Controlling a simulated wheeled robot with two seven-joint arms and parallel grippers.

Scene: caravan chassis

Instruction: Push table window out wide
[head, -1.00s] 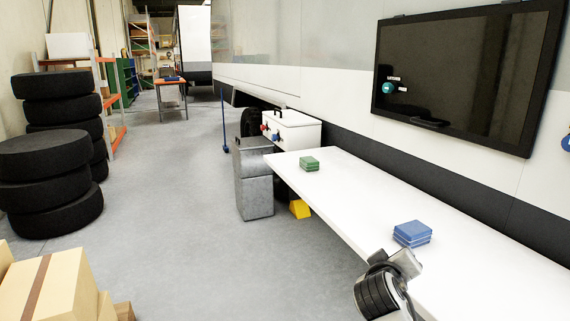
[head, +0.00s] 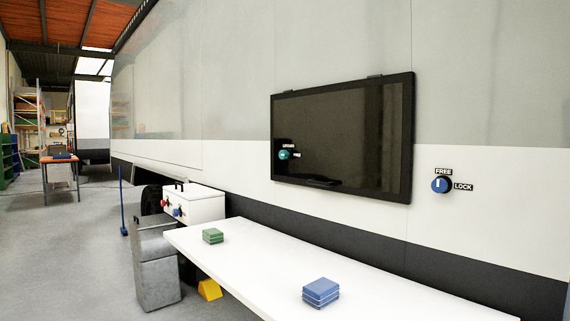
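The window (head: 345,135) is a dark pane in a black frame on the caravan's side wall, above the white table (head: 250,262). It looks shut, lying flat against the wall, with hinge pieces on its top edge. A small dark handle (head: 322,183) shows near its bottom edge. A teal knob (head: 284,155) with small labels shows at the left of the pane. A blue knob (head: 441,184) labelled FREE and LOCK is on the wall right of the window; its pointer stands upright, toward FREE. Neither of my grippers is in view.
A green block stack (head: 213,236) and a blue block stack (head: 320,292) lie on the table. A grey bin (head: 157,265), a white box (head: 192,204) and a yellow wedge (head: 210,289) stand beyond its left end.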

